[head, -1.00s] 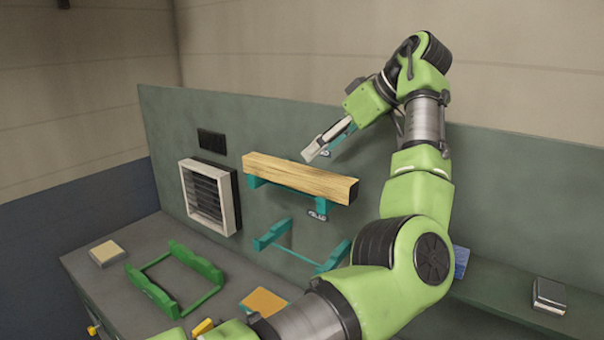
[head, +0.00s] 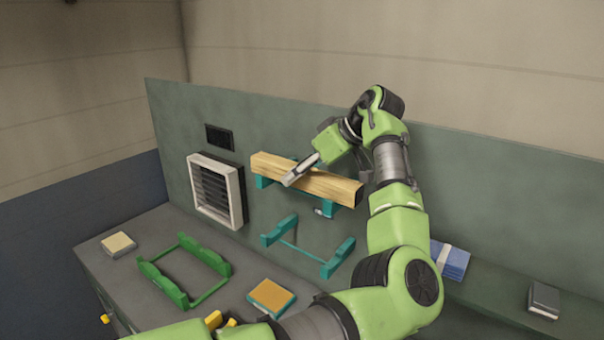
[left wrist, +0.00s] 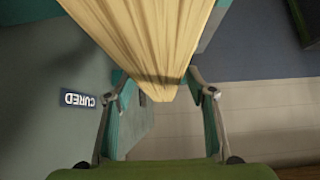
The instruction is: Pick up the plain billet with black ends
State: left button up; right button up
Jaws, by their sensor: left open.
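A long pale wooden billet (head: 272,168) lies across the upper teal brackets (head: 345,192) on the green back panel. Its right end is partly behind my arm, and I cannot make out black on its ends now. In the left wrist view the billet (left wrist: 150,45) runs down from the top edge to between the fingertips. My left gripper (head: 290,179) is over the front of the billet near its middle. In the left wrist view the left gripper (left wrist: 157,85) is open, one finger on each side of the billet, not closed on it. My right gripper is not in view.
Empty lower teal brackets (head: 337,258) hang below. A green cradle (head: 208,288), an orange-topped block (head: 271,297) and a beige block (head: 118,244) are on the bench. A vent (head: 214,190) is left of the billet. A "CURED" label (left wrist: 78,99) is on the panel.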

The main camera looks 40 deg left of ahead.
pick_arm(q)
jog(key=shift+d, duration=0.1)
jog(key=c, duration=1.3)
grip_shut()
jog(key=shift+r, duration=0.1)
